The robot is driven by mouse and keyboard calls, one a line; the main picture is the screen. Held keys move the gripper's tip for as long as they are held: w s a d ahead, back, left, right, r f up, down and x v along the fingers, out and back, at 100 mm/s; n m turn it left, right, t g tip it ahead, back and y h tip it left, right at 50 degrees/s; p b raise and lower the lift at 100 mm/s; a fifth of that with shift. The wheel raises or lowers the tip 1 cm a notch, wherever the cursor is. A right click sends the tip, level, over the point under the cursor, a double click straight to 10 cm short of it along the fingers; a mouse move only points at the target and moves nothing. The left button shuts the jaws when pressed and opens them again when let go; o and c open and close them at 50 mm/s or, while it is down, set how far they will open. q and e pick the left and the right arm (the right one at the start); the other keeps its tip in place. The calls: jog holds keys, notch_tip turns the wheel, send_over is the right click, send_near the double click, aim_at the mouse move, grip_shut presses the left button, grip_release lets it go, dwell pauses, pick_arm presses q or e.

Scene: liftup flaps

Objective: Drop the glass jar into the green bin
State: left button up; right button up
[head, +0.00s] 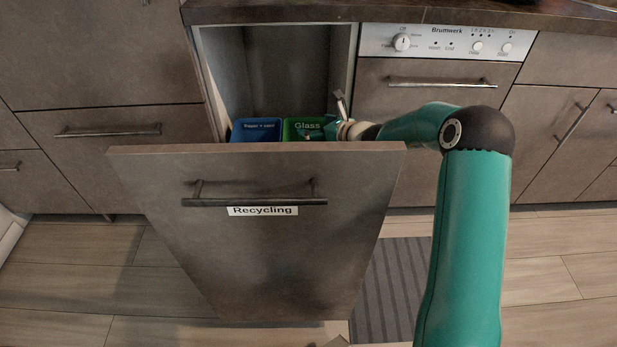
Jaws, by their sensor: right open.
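The green bin (303,125), labelled "Glass", stands inside the pulled-out recycling drawer, behind its tall front. Only its upper part shows above the drawer front. My right gripper (325,124) is at the right side of the green bin's top, partly hidden by the drawer front and by its own arm. It is open. I cannot make out the glass jar; the inside of the bin is mostly hidden. My left gripper is not in view.
A blue bin (256,130) stands left of the green one. The drawer front (255,245), labelled "Recycling", juts out with a bar handle (255,200). A dishwasher (435,95) is to the right; the countertop (460,14) runs above.

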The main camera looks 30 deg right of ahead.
jog(key=v, duration=1.1)
jog(key=shift+s, duration=0.25)
jog(key=shift+f, duration=0.1)
